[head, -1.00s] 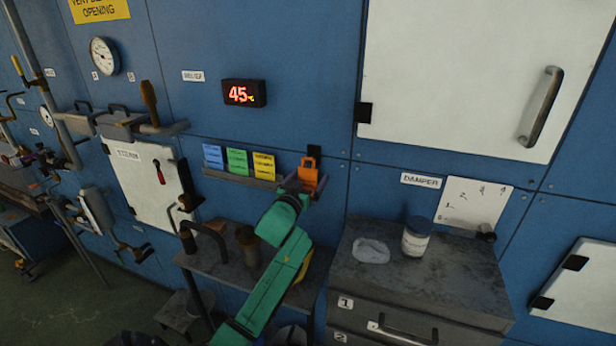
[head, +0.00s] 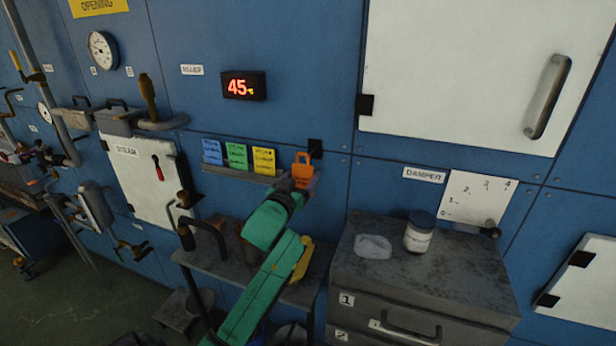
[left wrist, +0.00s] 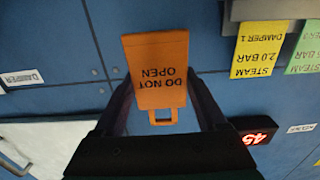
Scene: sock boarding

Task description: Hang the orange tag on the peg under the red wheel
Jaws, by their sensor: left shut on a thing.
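The orange tag (head: 302,172) has a loop handle at its top in the head view. My left gripper (head: 300,183) is shut on the tag. In the left wrist view the tag (left wrist: 157,65) reads "DO NOT OPEN" upside down, between the fingers of the gripper (left wrist: 160,97). I cannot make out a red wheel or the peg under it for sure. My right gripper is not in view.
A ledge (head: 236,175) with blue, green and yellow cards is left of the tag. A grey cabinet (head: 440,272) with a jar (head: 419,232) stands to the right. Pipes and levers crowd the left wall. A 45 display (head: 243,86) is above.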

